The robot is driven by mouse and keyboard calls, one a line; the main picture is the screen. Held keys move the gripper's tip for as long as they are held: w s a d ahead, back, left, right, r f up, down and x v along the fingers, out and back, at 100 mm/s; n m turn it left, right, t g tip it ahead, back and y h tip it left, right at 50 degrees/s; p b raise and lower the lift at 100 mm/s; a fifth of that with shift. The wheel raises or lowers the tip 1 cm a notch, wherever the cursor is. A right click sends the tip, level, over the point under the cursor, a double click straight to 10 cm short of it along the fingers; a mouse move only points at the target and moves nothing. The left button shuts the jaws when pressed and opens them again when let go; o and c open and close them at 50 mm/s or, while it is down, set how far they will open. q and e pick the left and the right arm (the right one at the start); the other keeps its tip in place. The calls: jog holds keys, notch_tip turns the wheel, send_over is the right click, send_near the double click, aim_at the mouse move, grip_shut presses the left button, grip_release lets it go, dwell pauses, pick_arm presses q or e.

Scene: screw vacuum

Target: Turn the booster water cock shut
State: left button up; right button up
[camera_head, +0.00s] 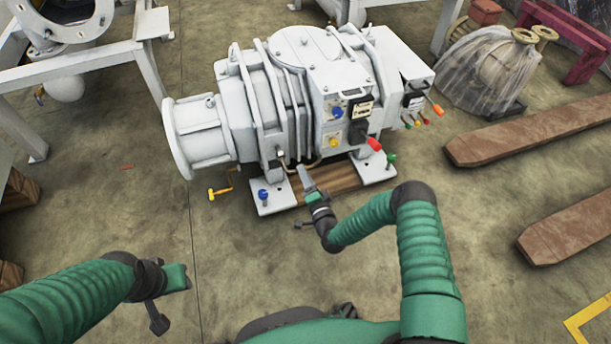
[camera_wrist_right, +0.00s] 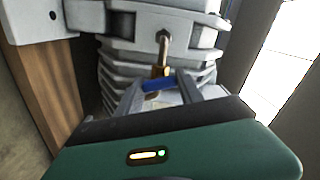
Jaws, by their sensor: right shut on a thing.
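The booster is the white ribbed machine (camera_head: 300,90) in the middle of the head view, and its ribbed casing also fills the top of the wrist view. The water cock shows in the right wrist view as a blue lever (camera_wrist_right: 158,84) on a brass body, below a grey pipe (camera_wrist_right: 163,45). My right gripper (camera_head: 302,174) reaches the booster's lower front edge. Its two fingers (camera_wrist_right: 161,92) are shut on the blue lever. In the head view the gripper hides the lever. My left gripper (camera_head: 176,279) hangs over the floor at lower left, away from the booster; its jaw opening is unclear.
A yellow crank-like handle (camera_head: 213,193) is left of the base plate. A blue-topped bolt (camera_head: 263,195) and green-topped bolt (camera_head: 390,160) stand on the base. A red-tipped lever (camera_head: 374,144) juts from the front. The near floor is open.

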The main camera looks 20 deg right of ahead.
jog(key=m, duration=0.4)
jog(key=shift+d+f, duration=0.2)
jog(key=shift+s, duration=0.1)
dwell(0.4)
jog(key=o, duration=1.4)
jog(key=shift+f, duration=0.1)
